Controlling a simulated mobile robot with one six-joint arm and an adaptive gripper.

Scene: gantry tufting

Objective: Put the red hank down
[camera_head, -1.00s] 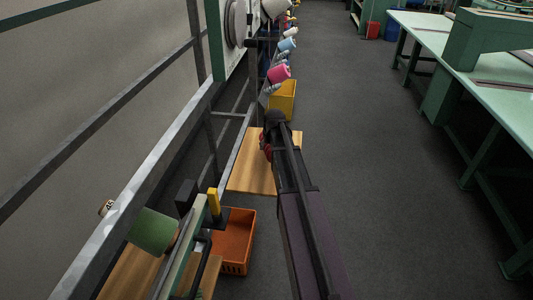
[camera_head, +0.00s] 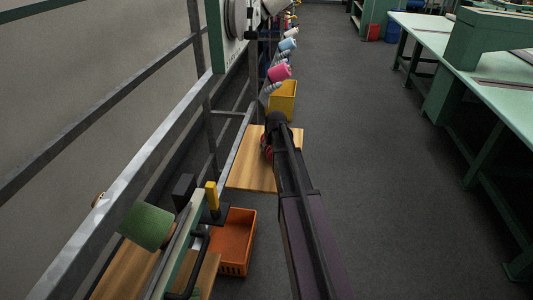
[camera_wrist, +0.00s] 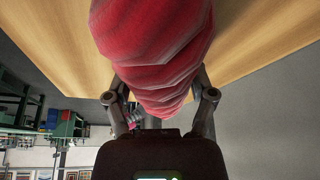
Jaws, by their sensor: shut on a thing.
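The red hank (camera_wrist: 152,45) fills the upper middle of the wrist view, a thick twisted bundle tapering toward my gripper. My gripper (camera_wrist: 160,95) has a finger on each side of it and is shut on it. In the head view the hank (camera_head: 266,150) shows only as a small red patch beside my gripper (camera_head: 270,135); my arm hides the rest. The hank is over or against a wooden board (camera_head: 250,172), which also shows behind it in the wrist view (camera_wrist: 60,40). I cannot tell whether they touch.
A yellow bin (camera_head: 283,100) stands beyond the board, and an orange crate (camera_head: 234,243) stands nearer. A metal frame (camera_head: 130,185) runs along the left, with a pink cone (camera_head: 280,72) farther up. Open floor (camera_head: 380,170) lies to the right, before green tables (camera_head: 510,100).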

